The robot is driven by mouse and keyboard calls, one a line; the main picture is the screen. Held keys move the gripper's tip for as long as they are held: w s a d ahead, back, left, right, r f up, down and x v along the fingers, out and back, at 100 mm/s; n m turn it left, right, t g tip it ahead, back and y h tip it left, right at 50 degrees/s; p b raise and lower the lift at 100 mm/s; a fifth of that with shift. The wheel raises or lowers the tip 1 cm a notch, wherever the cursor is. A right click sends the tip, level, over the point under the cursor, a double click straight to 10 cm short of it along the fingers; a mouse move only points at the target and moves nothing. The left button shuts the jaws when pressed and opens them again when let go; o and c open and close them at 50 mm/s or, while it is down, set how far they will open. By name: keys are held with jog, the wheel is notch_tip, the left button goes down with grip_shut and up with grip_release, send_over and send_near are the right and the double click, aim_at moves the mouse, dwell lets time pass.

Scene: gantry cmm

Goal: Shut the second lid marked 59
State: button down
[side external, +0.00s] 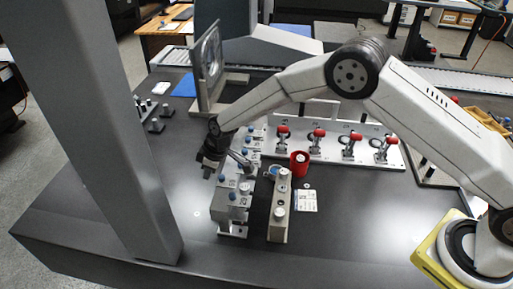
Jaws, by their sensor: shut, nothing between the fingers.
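A row of small grey blocks with blue knobs (233,200) runs along the dark table near its middle; it may hold the lids, but no 59 can be read at this size. I cannot tell which lid is the second or whether it stands open. My gripper (212,172) is shut and empty. It points down at the left side of the row, near its middle. Whether it touches a block cannot be told. My gripper and wrist hide part of the row's far end.
A beige block with round tops (279,215) stands right of the row. A red cup (300,163) and a white card (306,201) are near it. Behind is a white plate with red-handled clamps (335,146). A thick grey column (110,130) rises at left.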

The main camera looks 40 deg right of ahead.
aim_at(230, 182)
jog(key=shift+s+d, duration=0.65)
jog(key=shift+s+d, duration=1.75)
jog(key=shift+s+d+f, duration=0.1)
jog(key=shift+s+d, duration=0.05)
